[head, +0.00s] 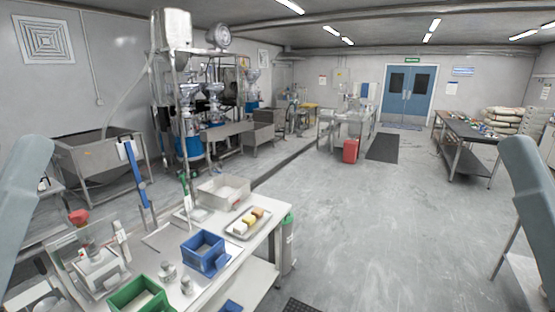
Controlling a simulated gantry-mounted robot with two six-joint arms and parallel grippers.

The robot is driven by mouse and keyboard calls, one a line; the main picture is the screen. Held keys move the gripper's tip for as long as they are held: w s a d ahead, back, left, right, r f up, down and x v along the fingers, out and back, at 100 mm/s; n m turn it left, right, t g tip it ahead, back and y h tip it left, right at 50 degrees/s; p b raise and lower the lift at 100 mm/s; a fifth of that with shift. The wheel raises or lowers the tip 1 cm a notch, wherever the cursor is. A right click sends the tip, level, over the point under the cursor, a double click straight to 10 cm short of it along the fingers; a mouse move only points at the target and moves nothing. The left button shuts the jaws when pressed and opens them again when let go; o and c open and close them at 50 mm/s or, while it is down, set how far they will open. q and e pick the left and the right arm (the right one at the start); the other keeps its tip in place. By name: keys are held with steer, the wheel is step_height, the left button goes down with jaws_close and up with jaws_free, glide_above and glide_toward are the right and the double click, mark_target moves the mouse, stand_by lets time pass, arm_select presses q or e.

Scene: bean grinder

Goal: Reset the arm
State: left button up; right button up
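My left arm (24,195) shows only as a grey link at the left edge. My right arm (532,195) shows only as a grey link at the right edge. Both grippers are outside the picture, so I cannot see their fingers or whether they hold anything. A small machine with a red top (78,217), perhaps the grinder, stands at the left of the near workbench (262,236).
The bench holds a green bin (138,296), a blue bin (204,251), a grey bin (223,190) and a tray (233,230) with small blocks. Small metal weights (168,271) stand between the bins.

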step_height(320, 180, up, 24)
steer(key=p, duration=2)
step_height(320, 180, down, 57)
steer(key=b, duration=5.6)
steer(key=shift+r, duration=0.2)
